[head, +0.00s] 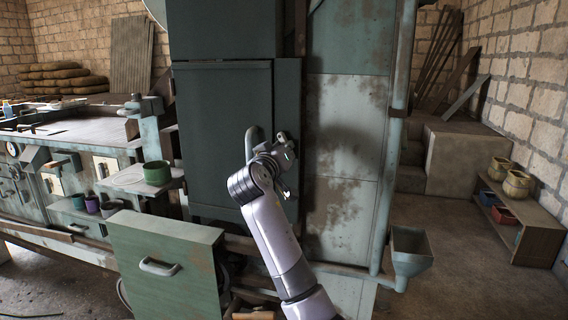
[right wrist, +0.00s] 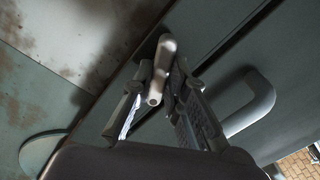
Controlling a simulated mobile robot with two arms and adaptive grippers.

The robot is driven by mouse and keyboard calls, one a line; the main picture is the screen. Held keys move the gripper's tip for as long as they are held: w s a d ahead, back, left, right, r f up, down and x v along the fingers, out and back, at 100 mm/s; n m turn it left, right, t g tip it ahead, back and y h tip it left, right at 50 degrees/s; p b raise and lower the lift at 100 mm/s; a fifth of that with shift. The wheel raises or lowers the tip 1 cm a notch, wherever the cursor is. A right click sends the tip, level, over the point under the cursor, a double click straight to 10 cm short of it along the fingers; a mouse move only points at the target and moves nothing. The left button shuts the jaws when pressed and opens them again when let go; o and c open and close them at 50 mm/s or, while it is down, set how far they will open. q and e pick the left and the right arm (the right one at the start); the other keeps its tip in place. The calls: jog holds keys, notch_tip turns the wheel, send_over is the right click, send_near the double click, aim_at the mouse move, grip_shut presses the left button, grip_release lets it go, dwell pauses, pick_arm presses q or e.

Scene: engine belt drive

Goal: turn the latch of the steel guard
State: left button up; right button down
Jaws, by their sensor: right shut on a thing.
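The steel guard (head: 222,115) is a tall dark green-grey door on the front of the machine. Its latch (right wrist: 164,58) is a short bare metal lever, seen in the right wrist view near the door's edge. My right gripper (head: 286,150) is at the door's right edge in the head view, where it hides most of the latch. In the right wrist view its two fingers (right wrist: 160,84) are closed around the lever from both sides. My left gripper is in neither view.
A curved grey handle (right wrist: 258,101) stands out from the guard beside my right gripper. A green drawer front (head: 168,265) juts out low at the left. A workbench (head: 85,135) with a green cup (head: 157,174) stands left. A vertical pipe with a funnel (head: 410,250) is on the right.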

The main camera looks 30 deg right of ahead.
jog(key=shift+m+b, duration=2)
jog(key=shift+m, duration=0.7)
jog(key=c, duration=1.6)
grip_release()
jog(key=v, duration=1.2)
